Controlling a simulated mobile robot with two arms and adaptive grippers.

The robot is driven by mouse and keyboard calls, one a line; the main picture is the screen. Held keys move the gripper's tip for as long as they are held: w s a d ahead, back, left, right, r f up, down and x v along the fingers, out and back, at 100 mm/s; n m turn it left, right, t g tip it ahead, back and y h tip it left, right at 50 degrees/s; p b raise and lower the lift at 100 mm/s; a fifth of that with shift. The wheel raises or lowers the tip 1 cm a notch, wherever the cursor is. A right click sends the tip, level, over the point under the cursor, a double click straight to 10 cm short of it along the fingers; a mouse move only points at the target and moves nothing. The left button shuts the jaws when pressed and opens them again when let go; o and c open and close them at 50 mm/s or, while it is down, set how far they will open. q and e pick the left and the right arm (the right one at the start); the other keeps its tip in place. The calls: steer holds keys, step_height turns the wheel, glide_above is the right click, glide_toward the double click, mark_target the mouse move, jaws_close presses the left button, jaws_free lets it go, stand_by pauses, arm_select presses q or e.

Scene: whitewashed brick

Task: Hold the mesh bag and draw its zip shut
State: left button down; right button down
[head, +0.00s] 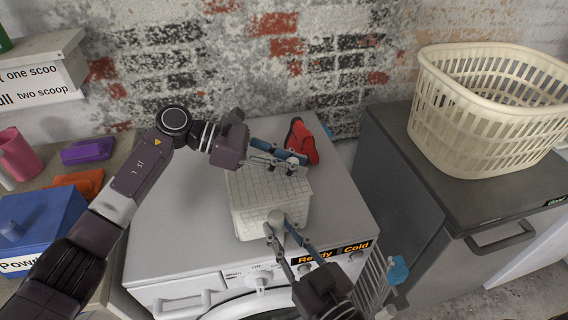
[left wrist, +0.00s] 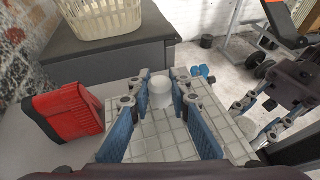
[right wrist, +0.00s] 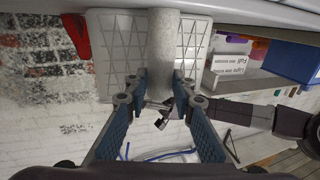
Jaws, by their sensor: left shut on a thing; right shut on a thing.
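The mesh bag (head: 262,192) is a white, boxy, gridded shape lying on top of the washing machine (head: 180,225). Its grid also shows in the left wrist view (left wrist: 168,133) and the right wrist view (right wrist: 110,55). My left gripper (head: 298,163) is above the bag's far right part, its fingers shut on a pale rounded piece (left wrist: 160,91). My right gripper (head: 277,224) is at the bag's near end, shut on a pale grey cylindrical piece (right wrist: 163,45). I cannot tell which piece is the zip pull, and the zip line is not clear.
A red and black container (head: 301,141) stands just behind the bag. A cream laundry basket (head: 480,135) sits on the dark cabinet (head: 400,150) at right. A blue powder box (head: 40,225) stands at left. The washer top is clear left of the bag.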

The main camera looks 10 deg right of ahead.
arm_select(q)
steer(key=shift+d, duration=0.1)
arm_select(e)
steer(key=shift+a, duration=0.15)
arm_select(q)
steer(key=c, duration=1.7)
jaws_free()
steer(key=shift+c, duration=0.2)
step_height(320, 180, up, 5)
glide_above(244, 171)
steer(key=shift+f, duration=0.15)
arm_select(e)
steer(key=c, duration=1.5)
jaws_free()
steer(key=shift+c, duration=0.2)
steer(key=shift+s, duration=0.1)
